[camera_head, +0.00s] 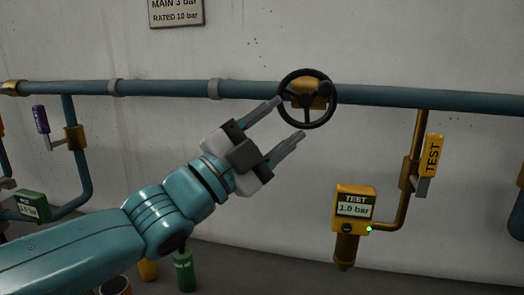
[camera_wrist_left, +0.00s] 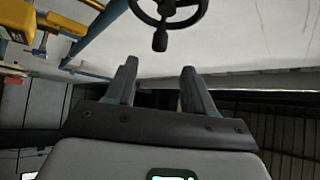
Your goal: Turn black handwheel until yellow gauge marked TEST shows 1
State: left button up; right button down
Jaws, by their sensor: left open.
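The black handwheel (camera_head: 309,120) sits on a brass valve body on the blue wall pipe, upper middle of the head view. In the left wrist view the handwheel (camera_wrist_left: 172,22) shows at the top, with its knob beyond my fingertips. My left gripper (camera_head: 290,118) is open and empty; its fingers lie at the lower left of the wheel, one tip close to the rim. I cannot tell whether it touches. In the left wrist view the open gripper (camera_wrist_left: 158,68) points at the wheel. The yellow gauge marked TEST (camera_head: 354,209) reads 1.0 bar, with a green light. My right gripper is not seen.
A purple-handled valve (camera_head: 41,120) and a green gauge (camera_head: 33,205) are at the left. A sign (camera_head: 175,11) reads MAIN 3 bar, RATED 10 bar. Green and yellow cylinders stand low behind my arm.

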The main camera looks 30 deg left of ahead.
pick_arm(q)
jog(key=v, duration=0.3)
jog(key=shift+s+f, duration=0.1)
jog(key=shift+s, duration=0.05)
dwell(0.5)
